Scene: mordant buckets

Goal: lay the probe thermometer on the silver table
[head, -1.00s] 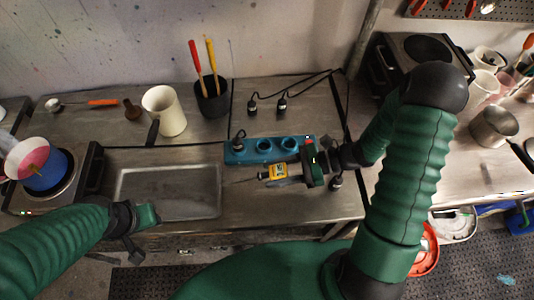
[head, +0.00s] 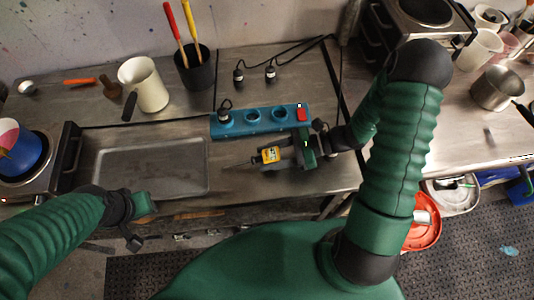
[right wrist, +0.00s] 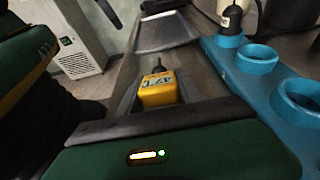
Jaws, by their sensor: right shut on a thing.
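The yellow probe thermometer (head: 269,155) is in my right gripper (head: 288,153), its thin dark probe pointing left. The gripper is shut on it beside the near side of the blue socket strip, over the middle metal worktop (head: 235,184). In the right wrist view the thermometer's yellow body (right wrist: 158,89) shows beyond my gripper. I cannot tell whether it touches the worktop. Another metal-topped table (head: 492,140) stands at the right; I cannot tell which is the silver table. My left gripper (head: 143,222) is near the sink's front edge, apart from the thermometer; its jaw opening is unclear.
The blue socket strip (head: 262,120) lies just behind the thermometer. A cream jug (head: 147,84) and a dark cup of tools (head: 195,69) stand behind. A pot (head: 497,89) and a hot plate (head: 425,12) are at the right.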

